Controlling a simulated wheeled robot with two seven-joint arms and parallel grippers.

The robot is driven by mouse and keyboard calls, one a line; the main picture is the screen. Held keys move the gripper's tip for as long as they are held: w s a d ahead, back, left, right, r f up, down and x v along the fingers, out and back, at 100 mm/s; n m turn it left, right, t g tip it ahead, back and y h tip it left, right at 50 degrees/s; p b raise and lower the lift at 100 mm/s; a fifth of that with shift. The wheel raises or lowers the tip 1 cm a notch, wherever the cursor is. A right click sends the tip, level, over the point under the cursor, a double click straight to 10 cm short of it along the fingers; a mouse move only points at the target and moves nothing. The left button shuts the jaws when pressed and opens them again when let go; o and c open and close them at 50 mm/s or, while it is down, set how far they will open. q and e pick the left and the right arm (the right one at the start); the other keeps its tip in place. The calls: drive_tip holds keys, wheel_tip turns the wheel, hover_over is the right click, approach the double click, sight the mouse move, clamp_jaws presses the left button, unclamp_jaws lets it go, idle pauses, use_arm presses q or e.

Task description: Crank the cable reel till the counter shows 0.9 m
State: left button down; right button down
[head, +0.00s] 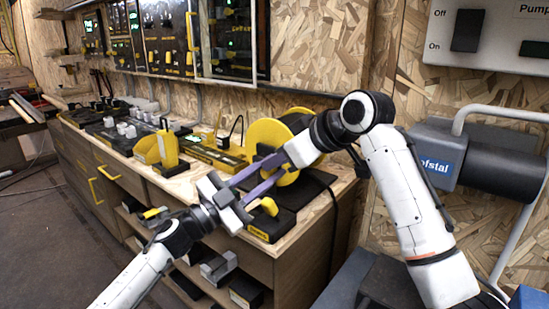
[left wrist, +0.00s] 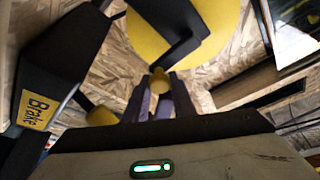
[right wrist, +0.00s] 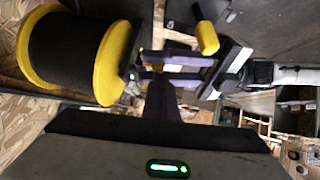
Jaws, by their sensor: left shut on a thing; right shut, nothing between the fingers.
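The cable reel (head: 271,135) has yellow flanges and stands at the bench's right end; in the right wrist view dark cable fills its drum (right wrist: 66,52). Its dark crank arm with a yellow knob (left wrist: 160,82) shows in the left wrist view. My left gripper (left wrist: 160,98) has its fingers on both sides of the knob and is shut on it. My right gripper (right wrist: 161,88) is shut and empty, close in front of the left fingers and beside the reel. The yellow-tipped brake lever (right wrist: 205,38) stands near. I cannot make out the counter reading.
The brake block (left wrist: 39,108) sits close beside my left gripper. Other yellow-and-black devices (head: 169,150) line the bench to the left. A grey motor housing (head: 440,150) is at the right wall. The floor (head: 50,240) at left is clear.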

use_arm(q)
drive_tip(key=c, duration=1.9)
unclamp_jaws()
drive_tip(key=o, duration=0.4)
drive_tip(key=shift+w+a, duration=0.1)
drive_tip(key=shift+c, duration=0.2)
drive_tip(key=shift+f, duration=0.1)
use_arm(e)
drive_tip(key=shift+w+f, duration=0.1)
drive_tip(key=shift+f, duration=0.5)
